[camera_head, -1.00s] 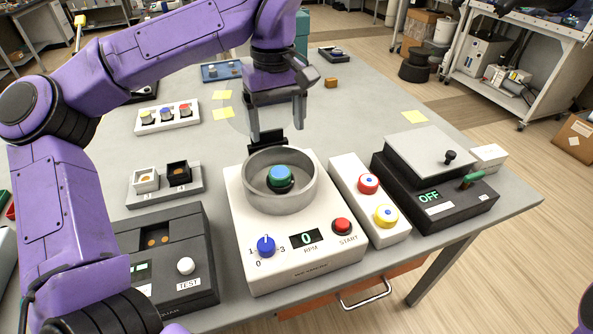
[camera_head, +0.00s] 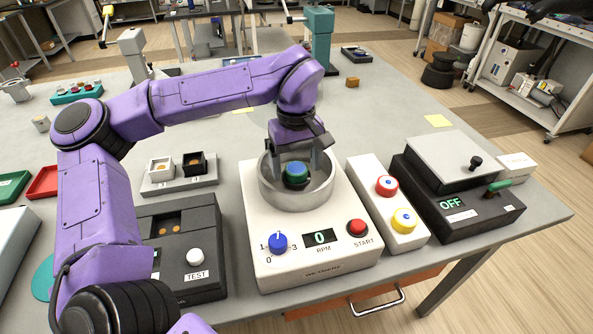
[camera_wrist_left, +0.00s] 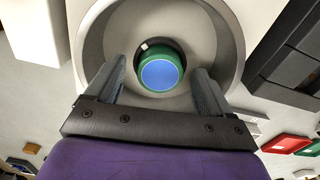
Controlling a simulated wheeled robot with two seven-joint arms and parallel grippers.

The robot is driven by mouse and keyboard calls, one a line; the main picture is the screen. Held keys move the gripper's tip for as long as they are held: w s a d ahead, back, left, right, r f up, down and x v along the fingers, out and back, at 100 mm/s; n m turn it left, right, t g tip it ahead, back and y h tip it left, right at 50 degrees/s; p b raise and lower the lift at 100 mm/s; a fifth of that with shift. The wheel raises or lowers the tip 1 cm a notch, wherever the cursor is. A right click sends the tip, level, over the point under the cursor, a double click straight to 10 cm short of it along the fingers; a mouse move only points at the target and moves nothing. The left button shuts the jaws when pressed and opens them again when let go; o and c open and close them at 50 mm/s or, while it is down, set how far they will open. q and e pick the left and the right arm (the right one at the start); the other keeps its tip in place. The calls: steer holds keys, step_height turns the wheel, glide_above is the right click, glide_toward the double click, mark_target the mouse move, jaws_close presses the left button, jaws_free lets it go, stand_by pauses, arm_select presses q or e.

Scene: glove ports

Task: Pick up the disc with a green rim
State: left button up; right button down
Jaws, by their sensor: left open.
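The disc with a green rim (camera_wrist_left: 160,73) has a blue top and sits in the middle of the round grey bowl (camera_wrist_left: 232,30) of a white machine; the disc also shows in the head view (camera_head: 296,173). How deep the fingertips are relative to the disc I cannot tell. My right gripper is not in view.
The white machine (camera_head: 300,255) has a blue knob and red START button in front. A white box with red and yellow buttons (camera_head: 393,222) and a dark OFF box (camera_head: 455,205) stand right, a TEST box (camera_head: 185,255) left.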

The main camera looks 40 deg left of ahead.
arm_select(q)
steer(key=shift+r, duration=0.15)
steer(key=c, duration=1.2)
